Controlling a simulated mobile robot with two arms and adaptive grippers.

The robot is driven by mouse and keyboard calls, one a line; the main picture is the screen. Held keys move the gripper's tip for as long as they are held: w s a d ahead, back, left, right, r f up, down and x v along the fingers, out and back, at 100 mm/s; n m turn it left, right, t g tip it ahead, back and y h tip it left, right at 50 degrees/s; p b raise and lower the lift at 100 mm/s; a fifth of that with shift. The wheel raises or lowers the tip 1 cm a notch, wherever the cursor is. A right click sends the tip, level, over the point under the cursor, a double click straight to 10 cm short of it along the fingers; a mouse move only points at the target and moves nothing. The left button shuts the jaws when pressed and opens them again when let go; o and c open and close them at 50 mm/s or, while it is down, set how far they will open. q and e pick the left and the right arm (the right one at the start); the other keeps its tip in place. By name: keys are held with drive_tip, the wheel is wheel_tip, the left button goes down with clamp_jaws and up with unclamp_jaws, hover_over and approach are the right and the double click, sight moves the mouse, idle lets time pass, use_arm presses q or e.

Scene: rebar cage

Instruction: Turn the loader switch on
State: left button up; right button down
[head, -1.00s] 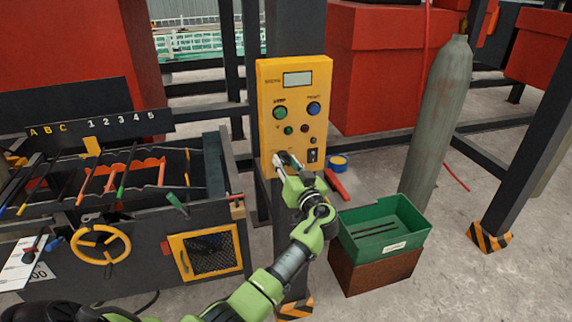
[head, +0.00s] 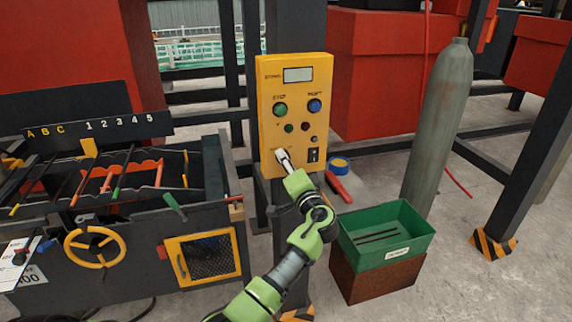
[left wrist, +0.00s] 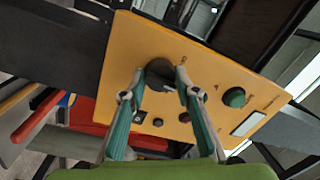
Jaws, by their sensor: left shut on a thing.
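The yellow control panel (head: 292,85) stands upright on a dark post in the head view. It also fills the middle of the left wrist view (left wrist: 125,60). A dark round knob (left wrist: 160,72), which I take to be the loader switch, sits on the panel face between my left fingertips. My left gripper (head: 281,155) reaches the panel's lower left and hides the knob in the head view. In the left wrist view, its two fingers (left wrist: 163,80) are closed around the knob's sides. The knob's exact setting cannot be read. My right gripper is not in view.
The panel also carries a green button (head: 280,110), a blue button (head: 314,106) and a black rocker switch (head: 314,155). A green bin (head: 388,256) stands on a brown box at the right. A grey gas cylinder (head: 440,130) stands behind it. A dark workbench (head: 120,265) fills the left.

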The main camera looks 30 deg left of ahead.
use_arm(q)
drive_tip(key=shift+m+t+p, duration=0.5)
drive_tip(key=shift+m+p, duration=0.6)
drive_tip(key=shift+m, duration=3)
drive_tip(key=shift+f, duration=0.1)
drive_tip(key=o, duration=1.1)
drive_tip(key=v, duration=1.2)
drive_tip(key=shift+r, duration=0.2)
